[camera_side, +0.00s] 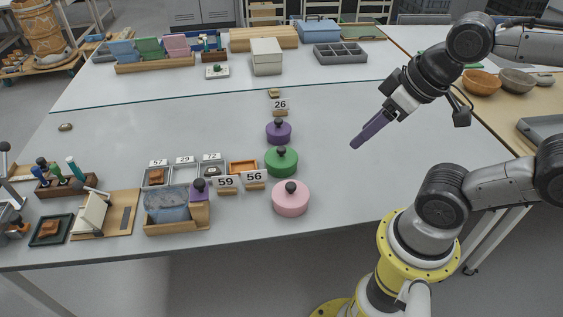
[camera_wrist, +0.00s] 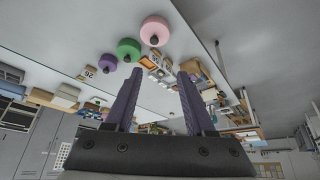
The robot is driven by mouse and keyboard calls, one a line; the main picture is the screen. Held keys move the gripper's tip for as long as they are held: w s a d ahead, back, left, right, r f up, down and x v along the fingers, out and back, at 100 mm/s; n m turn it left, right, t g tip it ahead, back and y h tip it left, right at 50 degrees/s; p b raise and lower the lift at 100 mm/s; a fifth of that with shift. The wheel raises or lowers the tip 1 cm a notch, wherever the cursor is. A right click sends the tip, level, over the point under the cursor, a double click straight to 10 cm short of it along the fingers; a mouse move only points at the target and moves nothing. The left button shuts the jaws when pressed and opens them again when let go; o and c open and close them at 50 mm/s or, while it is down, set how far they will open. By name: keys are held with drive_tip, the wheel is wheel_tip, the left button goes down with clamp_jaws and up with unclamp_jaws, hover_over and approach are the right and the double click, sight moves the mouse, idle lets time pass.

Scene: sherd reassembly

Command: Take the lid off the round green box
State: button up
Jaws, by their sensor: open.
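The round green box (camera_side: 281,162) stands on the white table between a purple round box (camera_side: 278,132) and a pink round box (camera_side: 291,199). Its lid, with a dark knob, is on it. In the wrist view the green box (camera_wrist: 128,50) shows at upper left, with the pink box (camera_wrist: 155,31) and purple box (camera_wrist: 107,63) beside it. My gripper (camera_side: 356,144) is raised to the right of the boxes, apart from them. Its two purple fingers (camera_wrist: 158,80) are spread and empty in the wrist view.
Number cards 59 (camera_side: 226,182) and 56 (camera_side: 255,177) stand just left of the green box, with card 26 (camera_side: 280,104) behind the purple one. A wooden tray (camera_side: 178,226) and small trays lie further left. The table right of the boxes is clear.

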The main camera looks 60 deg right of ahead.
drive_tip(key=shift+o, duration=0.9)
